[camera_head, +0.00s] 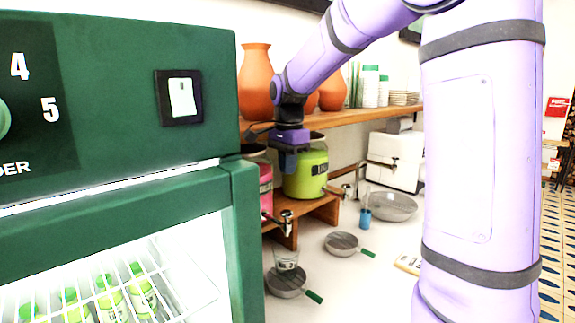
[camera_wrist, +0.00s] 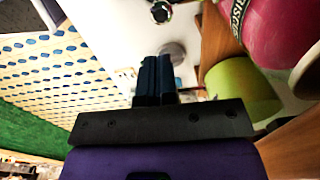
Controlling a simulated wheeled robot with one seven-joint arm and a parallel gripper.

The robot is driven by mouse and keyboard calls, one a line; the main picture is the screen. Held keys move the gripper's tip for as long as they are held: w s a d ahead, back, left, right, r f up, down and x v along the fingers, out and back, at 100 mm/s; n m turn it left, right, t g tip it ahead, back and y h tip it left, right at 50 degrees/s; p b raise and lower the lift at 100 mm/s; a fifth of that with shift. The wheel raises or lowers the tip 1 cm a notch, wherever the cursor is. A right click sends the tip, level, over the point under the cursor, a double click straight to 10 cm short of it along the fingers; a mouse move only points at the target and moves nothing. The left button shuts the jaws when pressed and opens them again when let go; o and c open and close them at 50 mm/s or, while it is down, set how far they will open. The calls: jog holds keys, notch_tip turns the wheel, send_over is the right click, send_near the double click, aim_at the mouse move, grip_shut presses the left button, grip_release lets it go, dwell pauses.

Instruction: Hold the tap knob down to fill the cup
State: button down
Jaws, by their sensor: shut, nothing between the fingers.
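A small clear cup (camera_head: 287,259) stands on a round grey drip tray (camera_head: 285,283) with a green handle, on the white counter. A metal tap (camera_head: 286,220) with a dark knob is above the cup, at the front of the pink drink dispenser (camera_head: 265,180). The pink dispenser also shows in the wrist view (camera_wrist: 275,30). My gripper (camera_head: 291,147) is above the tap, in front of the dispensers. Its two dark fingers (camera_wrist: 157,58) are together and empty in the wrist view, apart from the tap. The fingertips are hard to make out in the head view.
A green drink dispenser (camera_head: 306,175) with its own tap (camera_head: 346,190) stands right of the pink one. A second round tray (camera_head: 341,243) lies on the counter. A wooden shelf (camera_head: 345,120) with orange vases runs behind. A green cabinet (camera_head: 120,120) fills the left.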

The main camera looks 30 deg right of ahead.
aim_at(288, 213)
notch_tip(288, 213, down, 11)
jog(key=shift+w+r, duration=0.1)
jog(key=shift+r, duration=0.05)
dwell(0.4)
jog(key=shift+f, duration=1.05)
dwell(1.1)
dwell(2.2)
jog(key=shift+r, duration=0.4)
notch_tip(288, 213, up, 14)
jog(key=shift+f, duration=0.15)
dwell(0.4)
